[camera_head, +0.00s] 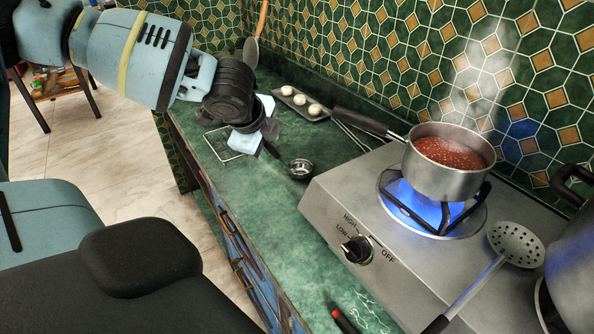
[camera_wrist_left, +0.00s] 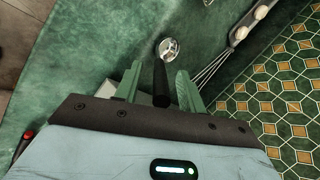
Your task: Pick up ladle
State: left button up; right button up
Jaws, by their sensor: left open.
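The ladle has a small shiny metal bowl (camera_head: 301,168) and a dark handle that runs up-left toward my left gripper (camera_head: 257,127) on the green counter. In the left wrist view the ladle's bowl (camera_wrist_left: 169,48) lies beyond the fingertips. Its black handle (camera_wrist_left: 160,84) shows between the two open fingers of my left gripper (camera_wrist_left: 158,80). Whether the fingers touch the handle cannot be told. Part of the handle is hidden by the gripper in the head view. My right gripper is not in view.
A steaming pot of red sauce (camera_head: 450,172) stands over a blue flame on the hotplate (camera_head: 330,200). A slotted skimmer (camera_head: 516,243) lies on the hotplate at right. A tray with white balls (camera_head: 301,104) lies by the tiled wall. A wire rack (camera_head: 222,146) is beside my gripper.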

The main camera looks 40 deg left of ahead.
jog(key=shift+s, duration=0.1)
pick_arm(q)
grip_shut()
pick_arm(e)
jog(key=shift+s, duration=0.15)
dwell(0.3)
